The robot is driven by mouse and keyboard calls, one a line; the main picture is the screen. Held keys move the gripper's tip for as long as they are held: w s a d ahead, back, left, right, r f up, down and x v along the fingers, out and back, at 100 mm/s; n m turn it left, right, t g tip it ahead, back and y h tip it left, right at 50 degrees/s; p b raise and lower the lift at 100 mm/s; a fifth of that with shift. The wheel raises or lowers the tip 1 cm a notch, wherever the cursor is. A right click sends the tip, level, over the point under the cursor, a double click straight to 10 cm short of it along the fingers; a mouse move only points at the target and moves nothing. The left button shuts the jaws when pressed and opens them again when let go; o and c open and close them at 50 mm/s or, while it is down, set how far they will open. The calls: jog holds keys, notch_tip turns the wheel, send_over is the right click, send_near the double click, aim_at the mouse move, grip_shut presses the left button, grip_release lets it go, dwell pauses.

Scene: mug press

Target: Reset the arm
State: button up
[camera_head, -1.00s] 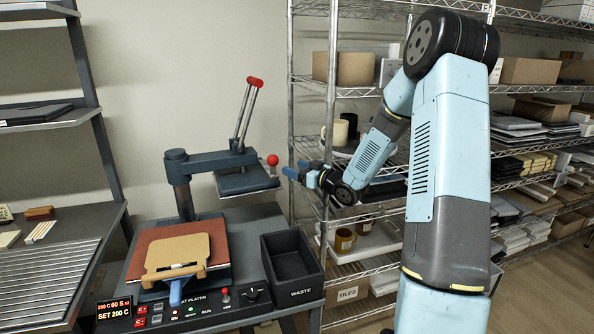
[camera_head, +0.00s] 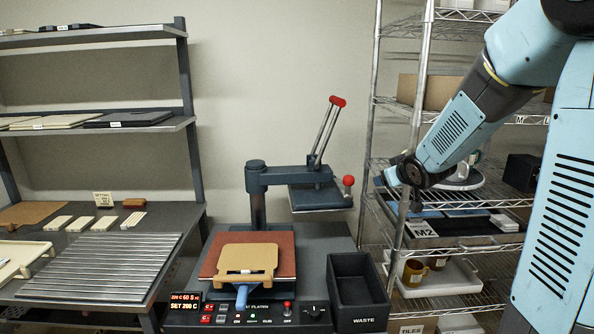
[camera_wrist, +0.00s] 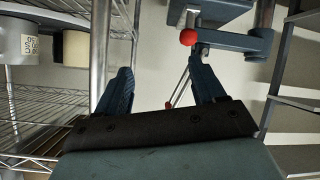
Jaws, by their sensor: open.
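My arm with its light blue links reaches in from the right of the head view. My gripper (camera_wrist: 161,72) is open in the wrist view, its two dark blue fingers apart with nothing between them. In the head view its end hangs in front of the wire rack (camera_head: 428,60), right of the heat press (camera_head: 256,180). The press has its upper plate swung aside and raised, with a red-tipped lever (camera_head: 337,101) and a red knob (camera_head: 348,181).
A black waste bin (camera_head: 358,290) stands right of the press. A shelf unit (camera_head: 186,80) and ribbed bench (camera_head: 90,262) stand left. The wall above the press is clear.

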jog(key=s+a+r+m+g, duration=0.1)
jog(key=s+r+m+g, duration=0.1)
jog(key=s, duration=1.5)
jog(key=s+a+r+m+g, duration=0.2)
jog(key=s+r+g, duration=0.1)
jog(key=s, duration=1.4)
jog(key=shift+s+g+h, duration=0.25)
jog(key=shift+g+h, duration=0.15)
jog(key=shift+g, duration=0.5)
